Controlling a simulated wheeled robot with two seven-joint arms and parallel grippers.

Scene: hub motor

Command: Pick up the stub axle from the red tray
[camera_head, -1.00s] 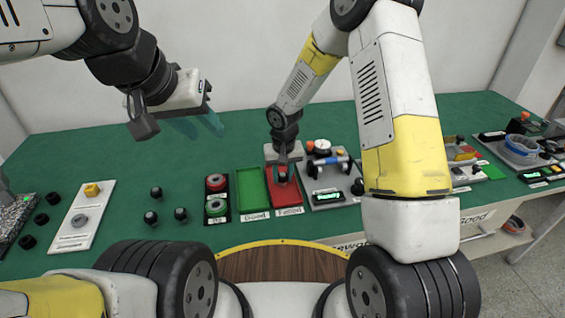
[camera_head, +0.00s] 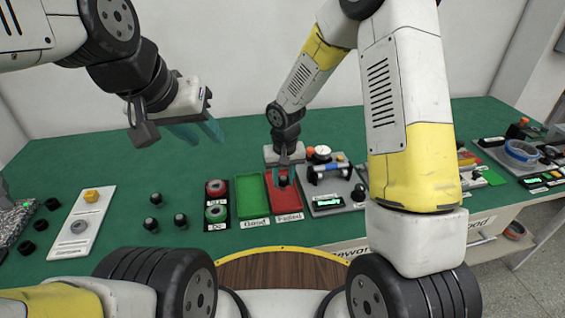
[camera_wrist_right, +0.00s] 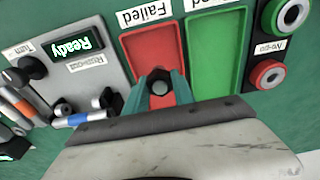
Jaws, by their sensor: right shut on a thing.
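The red tray (camera_head: 289,203) labelled "Failed" lies near the middle of the green table. It also shows in the right wrist view (camera_wrist_right: 140,50). My right gripper (camera_head: 283,180) points down over this tray. Its teal fingers are shut on the dark stub axle (camera_wrist_right: 160,87), seen end-on between the fingertips in the right wrist view. How far the axle is from the tray floor is hard to tell. My left gripper (camera_head: 198,133) is empty and open, held above the table at the left, its two teal fingers apart.
A grey tester (camera_head: 328,200) reading "Ready" stands right of the red tray. Several dark parts (camera_head: 156,199) stand at left.

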